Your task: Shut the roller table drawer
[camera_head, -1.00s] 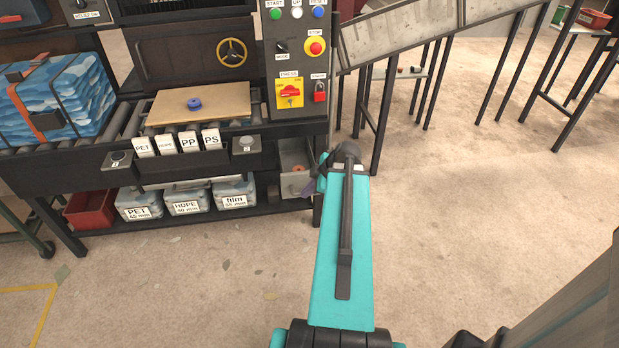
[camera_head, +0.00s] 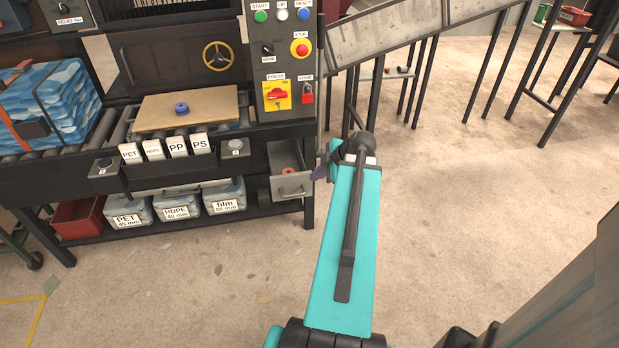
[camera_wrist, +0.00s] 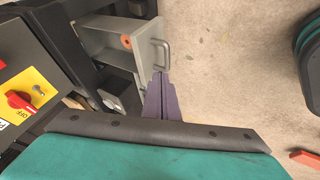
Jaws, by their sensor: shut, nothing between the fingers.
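The roller table drawer (camera_head: 288,187) stands open at the right end of the roller table, a grey box with an orange ring (camera_head: 289,170) inside. Its front has a bar handle (camera_head: 293,190). The drawer (camera_wrist: 105,44) and its handle (camera_wrist: 163,54) also show in the wrist view. My gripper (camera_head: 319,173) is just right of the drawer front in the head view. In the wrist view its purple fingers (camera_wrist: 160,80) are together and empty, their tips right by the handle's lower end. I cannot tell whether they touch it.
The control panel (camera_head: 285,60) rises above the drawer. A shelf below holds labelled bins (camera_head: 178,207) and a red bin (camera_head: 80,220). A sloped chute (camera_head: 410,35) on thin legs stands behind my arm. The floor to the right is mostly clear.

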